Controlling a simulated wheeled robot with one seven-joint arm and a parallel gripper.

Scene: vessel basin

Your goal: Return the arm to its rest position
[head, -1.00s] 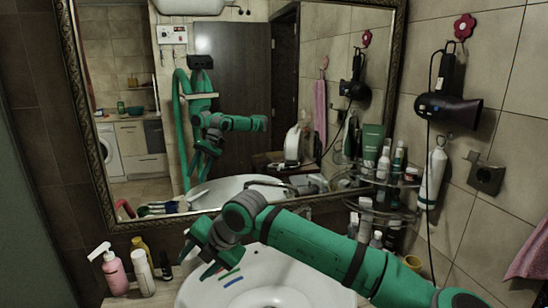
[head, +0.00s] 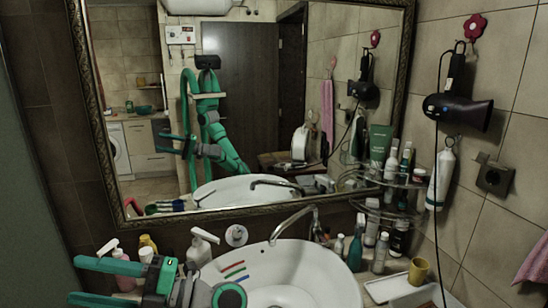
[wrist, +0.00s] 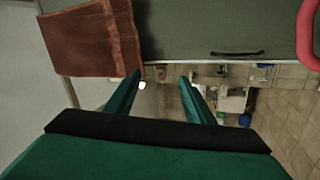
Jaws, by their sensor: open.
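My gripper (head: 75,281) is at the lower left of the head view, held out to the left of the basin. Its two green fingers are parallel, spread apart and empty. The green fingers also show in the wrist view (wrist: 160,78), with a clear gap between them. My forearm folds back along the bottom edge, and part of it is cut off by the frame. The mirror (head: 250,110) reflects my arm bent, with the gripper pointing left.
The white basin (head: 315,262) holds red, green and blue strips (head: 233,270). Bottles stand left of it, partly behind my gripper. A corner rack (head: 400,182) with bottles and a yellow cup (head: 418,270) are at right. A brown cloth (wrist: 95,45) and red handle (wrist: 308,35) show in the wrist view.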

